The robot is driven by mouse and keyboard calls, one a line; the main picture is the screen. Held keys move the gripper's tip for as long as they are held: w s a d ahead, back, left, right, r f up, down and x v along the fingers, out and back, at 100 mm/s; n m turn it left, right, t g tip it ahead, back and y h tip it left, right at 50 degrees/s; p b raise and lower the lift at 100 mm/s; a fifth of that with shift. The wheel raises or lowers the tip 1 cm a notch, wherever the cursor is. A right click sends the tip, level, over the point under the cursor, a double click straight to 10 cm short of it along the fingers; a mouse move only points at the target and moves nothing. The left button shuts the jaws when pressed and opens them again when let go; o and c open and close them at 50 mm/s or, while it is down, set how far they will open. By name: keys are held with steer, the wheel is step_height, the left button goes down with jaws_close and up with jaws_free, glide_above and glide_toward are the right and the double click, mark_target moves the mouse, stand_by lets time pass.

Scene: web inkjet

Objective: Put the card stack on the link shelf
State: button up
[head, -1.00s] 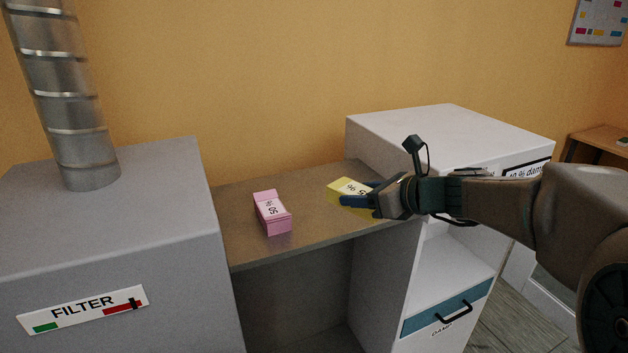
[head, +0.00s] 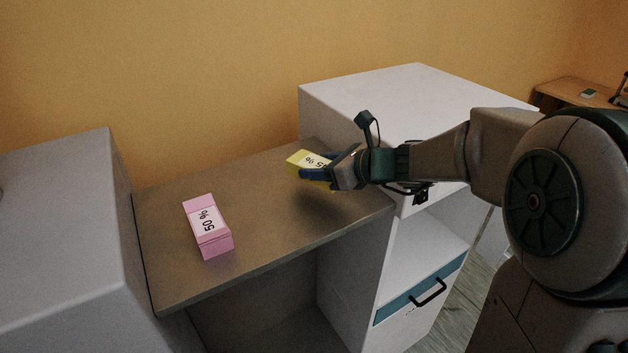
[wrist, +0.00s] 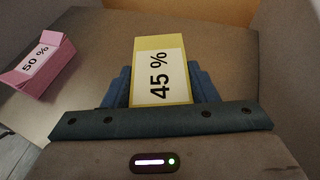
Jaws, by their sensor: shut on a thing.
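My gripper (head: 316,175) is shut on a yellow card stack (head: 297,160) with a white "45 %" label. In the wrist view the yellow stack (wrist: 160,45) sits between the blue fingers, pointing away from me. The stack is held over the right back part of the brown shelf (head: 270,225) that links the two cabinets. A dark shadow on the shelf below suggests a gap under it. A pink card stack (head: 208,228) with a "50 %" label lies on the left part of the shelf, apart from my gripper.
A grey cabinet (head: 60,220) borders the shelf on the left. A taller white cabinet (head: 400,95) stands on the right, under my arm, with an open bay and a blue-fronted drawer (head: 420,290) below. The shelf between the two stacks is clear.

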steer(key=shift+f, duration=2)
steer(key=shift+f, duration=0.15)
steer(key=o, duration=1)
